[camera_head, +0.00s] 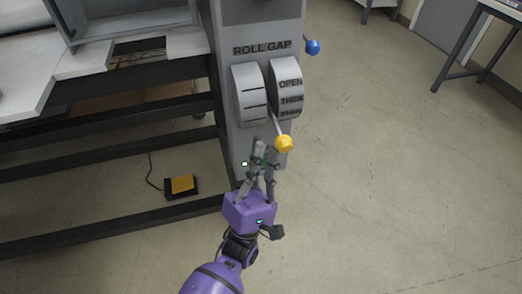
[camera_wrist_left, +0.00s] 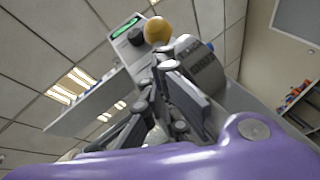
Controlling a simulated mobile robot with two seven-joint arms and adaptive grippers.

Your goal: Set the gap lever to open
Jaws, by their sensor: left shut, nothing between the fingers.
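The gap lever is a thin grey rod with a yellow ball knob (camera_head: 284,143), coming out between two curved grey drums under the words ROLL GAP. The right drum (camera_head: 287,88) carries labels, OPEN at the top and others below it. The lever points down, at the lower end of the drums. My left gripper (camera_head: 264,147) is shut and empty, just left of the knob and close to it; I cannot tell whether they touch. In the left wrist view the yellow knob (camera_wrist_left: 157,30) shows just beyond the fingertips (camera_wrist_left: 165,62). My right gripper is not in view.
A blue ball knob (camera_head: 313,47) sticks out of the machine's right side. Dark frame rails (camera_head: 110,116) run to the left of the column. A yellow foot pedal (camera_head: 183,184) lies on the floor.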

